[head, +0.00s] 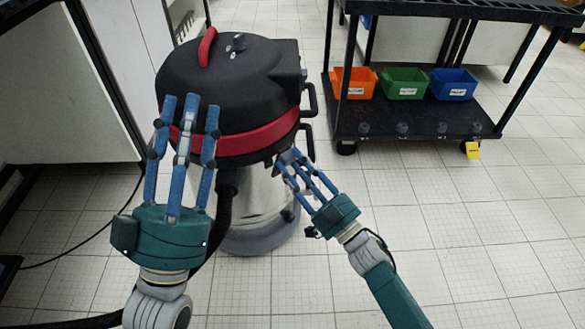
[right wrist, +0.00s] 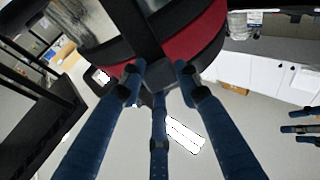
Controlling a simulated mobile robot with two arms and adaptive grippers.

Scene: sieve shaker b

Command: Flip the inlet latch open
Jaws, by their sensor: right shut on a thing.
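The vacuum has a black domed lid (head: 245,85) with a red band (head: 235,144) and a shiny metal drum (head: 255,195) below it. My right gripper (head: 288,160) reaches the right front side of the vacuum, just under the red band. Its fingers are shut on a small dark part there, which I take to be the inlet latch; the fingers hide most of it. In the right wrist view, the fingertips (right wrist: 158,82) close in at the black and red underside of the lid. My left gripper (head: 184,118) is open and empty, fingers spread upward in front of the vacuum's left side.
A black hose (head: 226,208) hangs down the vacuum's left front. A black cart (head: 410,123) with orange (head: 354,82), green (head: 404,84) and blue (head: 453,84) bins stands at the back right. A white cabinet (head: 65,105) is at the left. The tiled floor at right is clear.

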